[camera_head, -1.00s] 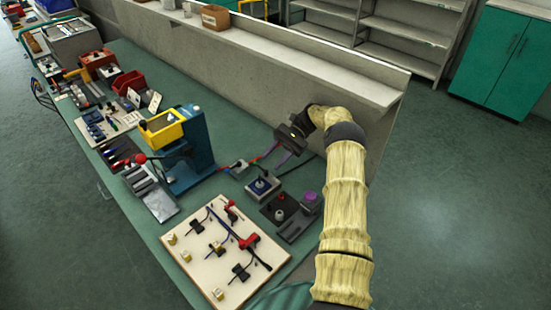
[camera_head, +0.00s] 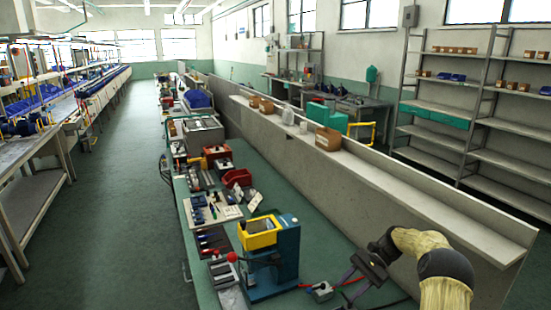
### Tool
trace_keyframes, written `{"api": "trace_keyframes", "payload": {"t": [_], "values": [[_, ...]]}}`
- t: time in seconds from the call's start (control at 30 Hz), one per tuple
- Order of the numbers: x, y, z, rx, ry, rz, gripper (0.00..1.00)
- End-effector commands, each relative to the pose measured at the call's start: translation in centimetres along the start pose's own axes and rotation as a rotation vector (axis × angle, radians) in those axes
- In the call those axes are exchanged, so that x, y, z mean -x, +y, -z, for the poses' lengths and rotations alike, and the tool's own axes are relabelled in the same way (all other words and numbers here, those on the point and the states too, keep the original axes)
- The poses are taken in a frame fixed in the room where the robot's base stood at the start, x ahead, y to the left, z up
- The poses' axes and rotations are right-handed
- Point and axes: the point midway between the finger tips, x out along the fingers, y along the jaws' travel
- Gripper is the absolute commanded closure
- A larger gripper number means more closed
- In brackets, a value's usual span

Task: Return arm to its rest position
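My gripper (camera_head: 352,285) is at the lower right, at the end of my arm with its pale yellow cover (camera_head: 418,242). Its dark body hangs over the green bench, beside the low grey wall. The two fingers point down and to the left and stand apart, with nothing seen between them. The arm is bent, and its lower part is cut off by the bottom edge of the picture.
A blue press with a yellow bin (camera_head: 259,233) stands left of my gripper. A small grey box (camera_head: 320,292) with a red cable lies near the fingers. The grey ledge (camera_head: 400,185) runs behind. Open floor (camera_head: 125,200) lies left of the bench.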

Motion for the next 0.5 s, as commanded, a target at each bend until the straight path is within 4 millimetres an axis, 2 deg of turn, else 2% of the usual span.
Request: {"api": "trace_keyframes", "payload": {"t": [0.03, 0.23, 0.5], "values": [[-0.8, -0.7, -1.3, 0.016, 0.046, -0.039, 0.61], [-3.5, -1.2, -4.4, 0.095, 0.241, -0.171, 0.61], [-5.9, 0.6, -9.0, 0.244, 0.496, -0.337, 0.61]]}}
